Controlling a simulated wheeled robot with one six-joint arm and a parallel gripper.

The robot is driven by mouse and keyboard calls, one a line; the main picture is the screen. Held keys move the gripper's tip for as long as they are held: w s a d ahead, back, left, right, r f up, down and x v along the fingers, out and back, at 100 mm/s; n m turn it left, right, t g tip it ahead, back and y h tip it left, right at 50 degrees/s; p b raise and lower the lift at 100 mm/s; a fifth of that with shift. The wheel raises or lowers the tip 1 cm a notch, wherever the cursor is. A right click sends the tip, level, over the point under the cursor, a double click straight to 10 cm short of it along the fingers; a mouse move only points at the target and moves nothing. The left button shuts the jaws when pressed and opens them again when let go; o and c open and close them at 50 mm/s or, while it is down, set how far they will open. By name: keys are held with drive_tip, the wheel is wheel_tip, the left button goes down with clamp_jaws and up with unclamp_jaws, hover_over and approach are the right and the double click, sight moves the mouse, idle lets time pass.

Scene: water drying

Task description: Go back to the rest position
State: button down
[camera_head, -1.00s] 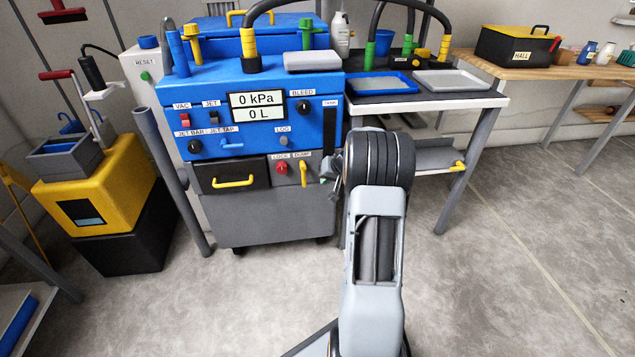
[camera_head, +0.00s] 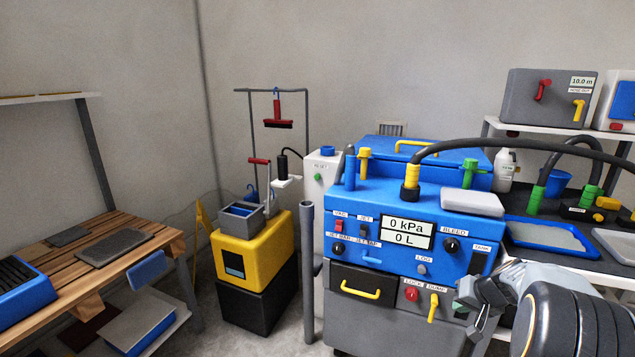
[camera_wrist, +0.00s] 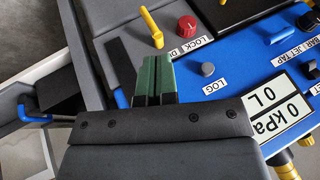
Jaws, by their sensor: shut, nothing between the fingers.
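My gripper (camera_wrist: 153,80) is shut with nothing between its green fingertips. In the head view my gripper (camera_head: 466,298) is at the lower right, beside the blue machine (camera_head: 435,190), whose display reads 0 kPa and 0 L. A yellow DUMP handle (camera_head: 433,307) and a black drawer with a yellow handle (camera_head: 360,290) are close to its left.
A yellow box on a black base (camera_head: 252,245) stands left of the machine. A wooden bench (camera_head: 130,225) is at the far left. A table with a blue tray (camera_head: 558,240) is at the right. A grey post (camera_head: 307,270) stands at the machine's left side.

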drive_tip(key=s+a+r+n+g+p, duration=0.1)
drive_tip(key=s+a+r+p, duration=0.3)
drive_tip(key=a+r+p, duration=0.55)
drive_tip(key=s+a+r+n+g+p, duration=0.15)
drive_tip(key=s+a+r+p, duration=0.35)
drive_tip(key=r, duration=0.7)
drive_tip(key=s+a+r+n+h+p, duration=0.2)
drive_tip(key=s+a+r+p, duration=0.5)
drive_tip(key=s+r+p, duration=0.3)
wheel_tip(320, 180, up, 2)
drive_tip(key=shift+a+r+p, duration=0.15)
drive_tip(key=shift+r+p, duration=0.05)
drive_tip(key=shift+p, duration=0.55)
drive_tip(key=c, duration=1.8)
unclamp_jaws()
